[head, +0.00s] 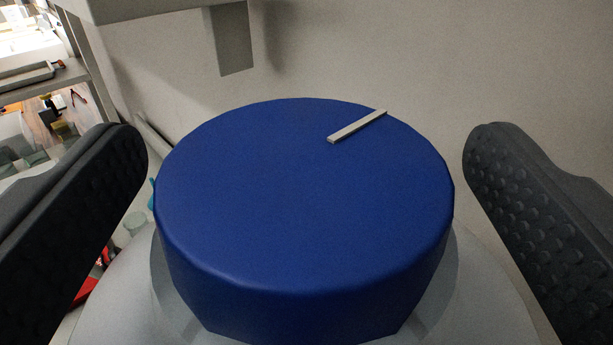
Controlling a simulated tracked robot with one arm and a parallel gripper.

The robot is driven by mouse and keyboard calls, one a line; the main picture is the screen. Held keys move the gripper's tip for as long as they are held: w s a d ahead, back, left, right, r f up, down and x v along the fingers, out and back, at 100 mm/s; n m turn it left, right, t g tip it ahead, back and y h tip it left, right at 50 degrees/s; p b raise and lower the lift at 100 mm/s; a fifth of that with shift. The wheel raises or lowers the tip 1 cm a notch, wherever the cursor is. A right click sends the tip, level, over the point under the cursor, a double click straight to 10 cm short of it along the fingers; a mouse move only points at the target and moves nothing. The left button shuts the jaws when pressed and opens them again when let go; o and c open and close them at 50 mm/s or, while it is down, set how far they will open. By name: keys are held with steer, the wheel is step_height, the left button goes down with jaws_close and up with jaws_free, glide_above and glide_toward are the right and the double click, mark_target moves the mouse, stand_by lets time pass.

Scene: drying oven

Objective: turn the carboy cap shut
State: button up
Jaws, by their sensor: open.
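The carboy cap (290,215) is a large blue disc with faceted sides, filling the middle of the head view. A pale raised bar (357,126) on its top lies toward the far right rim and points to the upper right. The cap sits on the pale grey carboy (490,290), whose shoulder shows below and beside it. My gripper (306,165) is open, with one dark studded finger on each side of the cap. A gap shows between each finger and the cap in this view. The lower body of the carboy is out of view.
A plain light wall (400,50) stands behind the cap. A grey box-like fixture (228,40) hangs above at the upper left. At the far left are shelves (45,80) with small items, and a red object (85,290) lies low behind the left finger.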

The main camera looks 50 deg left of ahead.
steer(key=b+v, duration=0.1)
steer(key=v, duration=1.2)
steer(key=shift+s+d, duration=0.25)
steer(key=shift+d, duration=0.05)
steer(key=s+a+r+m+g+h, duration=0.1)
steer(key=a+r+m, duration=0.1)
steer(key=a+r, duration=0.6)
steer(key=s+a+r+m+h, duration=0.2)
steer(key=a+r, duration=0.3)
steer(key=a, duration=0.5)
steer(key=s+a+r+m+t+h, duration=0.2)
steer(key=s+a+h, duration=0.1)
steer(key=s+h, duration=0.2)
steer(key=s+a+r+m+t+h, duration=0.1)
steer(key=s+a+r+m+h, duration=0.1)
steer(key=s+h, duration=0.3)
steer(key=s+a+m, duration=0.1)
steer(key=s, duration=0.2)
steer(key=shift+r+t, duration=0.2)
steer(key=shift+t, duration=0.2)
steer(key=shift+a, duration=0.1)
steer(key=shift+c, duration=0.3)
